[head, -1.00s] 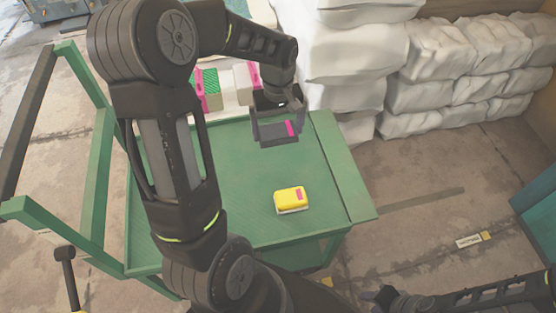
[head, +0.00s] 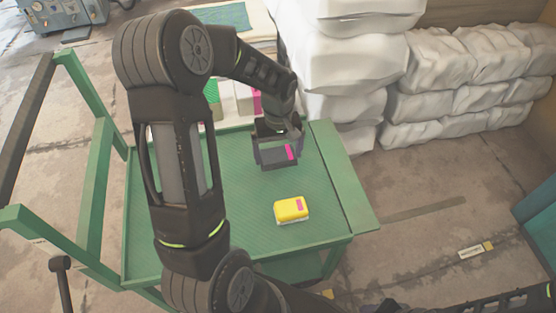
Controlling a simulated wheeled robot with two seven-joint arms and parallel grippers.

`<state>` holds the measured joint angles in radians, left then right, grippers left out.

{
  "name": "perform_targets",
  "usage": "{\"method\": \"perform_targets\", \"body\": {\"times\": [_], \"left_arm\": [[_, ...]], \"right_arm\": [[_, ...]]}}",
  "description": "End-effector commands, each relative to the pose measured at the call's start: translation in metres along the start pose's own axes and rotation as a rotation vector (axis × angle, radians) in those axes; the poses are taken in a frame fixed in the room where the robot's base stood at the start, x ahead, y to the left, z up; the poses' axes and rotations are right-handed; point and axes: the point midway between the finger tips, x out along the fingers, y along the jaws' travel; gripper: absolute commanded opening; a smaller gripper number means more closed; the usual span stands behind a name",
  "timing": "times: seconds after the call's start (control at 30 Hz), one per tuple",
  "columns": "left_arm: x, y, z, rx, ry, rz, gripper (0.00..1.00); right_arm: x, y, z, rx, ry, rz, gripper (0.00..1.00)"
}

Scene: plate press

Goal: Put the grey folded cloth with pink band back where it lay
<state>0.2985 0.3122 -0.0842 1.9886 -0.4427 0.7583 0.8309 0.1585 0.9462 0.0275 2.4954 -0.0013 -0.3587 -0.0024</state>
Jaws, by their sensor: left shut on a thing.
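The grey folded cloth with a pink band (head: 273,158) is between the fingers of my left gripper (head: 277,151), which is shut on it. The pink band shows at the cloth's right end. Gripper and cloth are over the far part of the green table (head: 235,240); I cannot tell whether the cloth touches the top. My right gripper (head: 388,306) shows only as a dark piece at the bottom edge, and its fingers cannot be made out.
A yellow block-like item with a pink patch (head: 291,209) lies on the table, nearer than the cloth. Behind stand folded items with green and pink (head: 245,99), partly hidden by my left arm. White sacks (head: 345,60) are stacked at the back right.

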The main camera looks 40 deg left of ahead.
Motion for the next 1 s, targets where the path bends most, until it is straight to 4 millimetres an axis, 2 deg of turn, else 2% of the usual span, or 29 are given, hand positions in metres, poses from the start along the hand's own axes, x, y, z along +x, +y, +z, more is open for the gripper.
{"method": "perform_targets", "body": {"times": [0.3, 0.7, 0.73, 0.8, 1.0], "left_arm": [[0.036, -0.001, 0.001, 0.000, -0.002, -0.001, 0.57], [0.041, 0.000, 0.000, 0.000, 0.000, 0.000, 0.57], [0.041, 0.000, 0.000, 0.000, 0.000, 0.000, 0.95], [0.040, 0.000, 0.000, 0.000, 0.000, 0.000, 1.00], [0.040, 0.000, 0.000, 0.000, 0.000, 0.000, 1.00]], "right_arm": [[0.008, 0.003, 0.000, 0.001, 0.000, 0.000, 0.36], [0.010, 0.004, 0.000, 0.001, 0.000, 0.000, 0.36], [0.010, 0.004, 0.000, 0.001, 0.000, 0.000, 0.36], [0.009, 0.004, 0.000, 0.001, 0.000, 0.000, 0.36], [0.009, 0.004, 0.000, 0.001, 0.000, 0.000, 0.36]]}}
